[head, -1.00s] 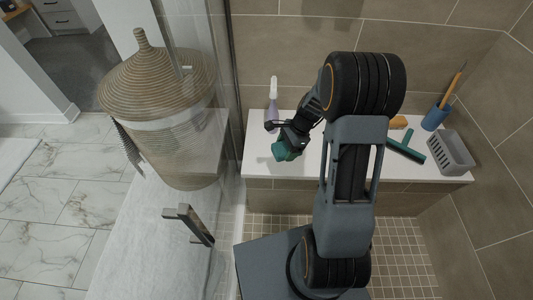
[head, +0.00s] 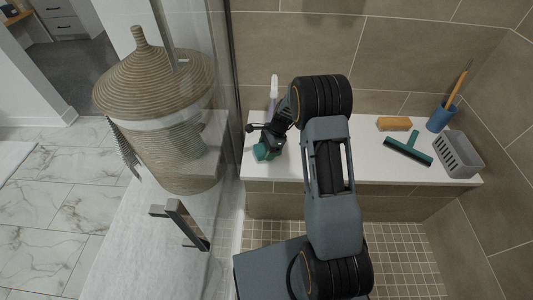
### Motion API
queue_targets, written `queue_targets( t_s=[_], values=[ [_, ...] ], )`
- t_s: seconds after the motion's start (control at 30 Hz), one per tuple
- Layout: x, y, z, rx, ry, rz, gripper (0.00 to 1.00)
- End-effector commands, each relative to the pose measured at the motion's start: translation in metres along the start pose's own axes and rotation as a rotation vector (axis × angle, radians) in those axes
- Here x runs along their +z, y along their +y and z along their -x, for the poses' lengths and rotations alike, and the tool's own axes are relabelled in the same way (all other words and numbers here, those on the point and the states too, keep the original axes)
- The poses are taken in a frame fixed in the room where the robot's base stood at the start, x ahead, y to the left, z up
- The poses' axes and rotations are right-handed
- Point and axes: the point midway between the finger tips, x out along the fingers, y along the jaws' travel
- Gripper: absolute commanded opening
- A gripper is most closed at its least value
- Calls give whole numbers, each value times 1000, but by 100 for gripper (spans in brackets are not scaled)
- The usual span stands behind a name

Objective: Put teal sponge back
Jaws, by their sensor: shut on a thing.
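The teal sponge (head: 262,153) is at the left end of the white bench, partly hidden by my gripper (head: 266,142). My gripper is shut on it from above. The sponge is at or just above the bench top; I cannot tell whether it touches. A spray bottle (head: 273,88) with a white top stands just behind my gripper, its lower part hidden by the gripper and arm.
On the bench (head: 345,165) to the right are an orange sponge (head: 394,124), a teal squeegee (head: 408,151), a blue cup (head: 440,117) with a brush, and a grey basket (head: 458,154). A glass panel with a handle (head: 181,224) and a wicker basket (head: 150,85) stand left.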

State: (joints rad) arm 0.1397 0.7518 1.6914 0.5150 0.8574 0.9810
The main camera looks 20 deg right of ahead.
Motion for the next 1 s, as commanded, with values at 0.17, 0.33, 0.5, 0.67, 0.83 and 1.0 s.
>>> queue_targets(
  t_s=[0.17,0.33,0.5,0.67,0.83,1.0],
  values=[
    [-7,0,-17,-2,1,1,42],
    [-7,0,-15,-2,1,1,42],
    [-8,0,-19,-1,1,1,42],
    [-8,0,-18,-1,1,1,82],
    [-8,0,-18,0,1,1,94],
    [-8,0,-18,0,1,1,94]
  ],
)
